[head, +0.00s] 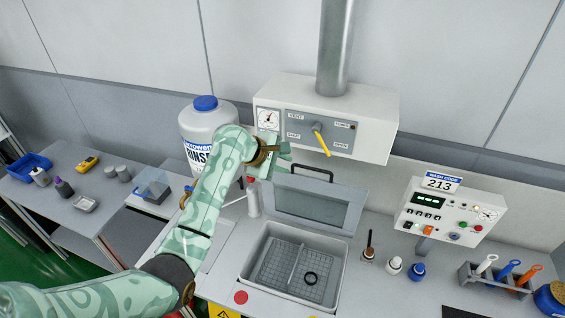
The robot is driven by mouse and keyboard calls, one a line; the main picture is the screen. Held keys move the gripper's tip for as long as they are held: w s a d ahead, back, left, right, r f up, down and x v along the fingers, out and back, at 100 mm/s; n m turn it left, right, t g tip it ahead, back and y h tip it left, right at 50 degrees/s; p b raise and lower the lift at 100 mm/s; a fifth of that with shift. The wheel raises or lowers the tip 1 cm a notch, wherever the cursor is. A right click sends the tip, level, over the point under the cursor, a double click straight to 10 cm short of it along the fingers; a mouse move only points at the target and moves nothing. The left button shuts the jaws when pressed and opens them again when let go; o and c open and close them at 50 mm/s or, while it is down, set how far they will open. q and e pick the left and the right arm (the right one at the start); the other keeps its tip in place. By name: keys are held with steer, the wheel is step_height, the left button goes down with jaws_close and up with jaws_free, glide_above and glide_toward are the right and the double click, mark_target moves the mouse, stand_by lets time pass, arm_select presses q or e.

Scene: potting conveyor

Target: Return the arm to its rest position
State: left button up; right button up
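My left arm, patterned in pale green, reaches in from the lower left across the bench. My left gripper (274,158) is at its far end, in front of the white vent box and above the wash basin's raised lid (314,206). Its fingers point away from me and are small in the picture, so I cannot tell whether they are open or shut. I see nothing clearly held in it. My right gripper is not in view.
The open wash basin (247,272) holds a mesh rack with a black ring. A vent box (366,105) with a yellow lever (321,139) hangs behind. A rinse jug (205,121) stands beside my arm. A control box (450,217), small bottles and a tool holder (478,283) stand right.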

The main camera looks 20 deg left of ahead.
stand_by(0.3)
